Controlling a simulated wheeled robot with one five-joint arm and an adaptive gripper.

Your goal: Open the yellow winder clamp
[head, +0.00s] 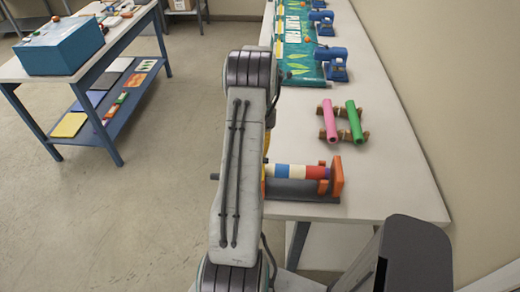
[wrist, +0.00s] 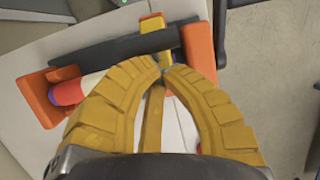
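The winder stands on the white bench, with an orange end block (head: 337,176), a striped roll (head: 285,171) and a dark grey bar (head: 300,190) in the head view. In the wrist view the yellow clamp (wrist: 152,24) is at the upper middle, by the dark bar (wrist: 115,50) and an orange block (wrist: 198,55). My gripper (wrist: 166,70) has mustard fingers curving inward, tips close together just below the clamp's lower end. Whether they touch or grip it cannot be told.
A pink roll (head: 329,120) and a green roll (head: 354,121) lie on a rack farther along the bench. Blue devices (head: 332,62) and a green printed sheet (head: 296,45) lie beyond. A table with a blue box (head: 60,45) stands left, with open floor (head: 150,200) between.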

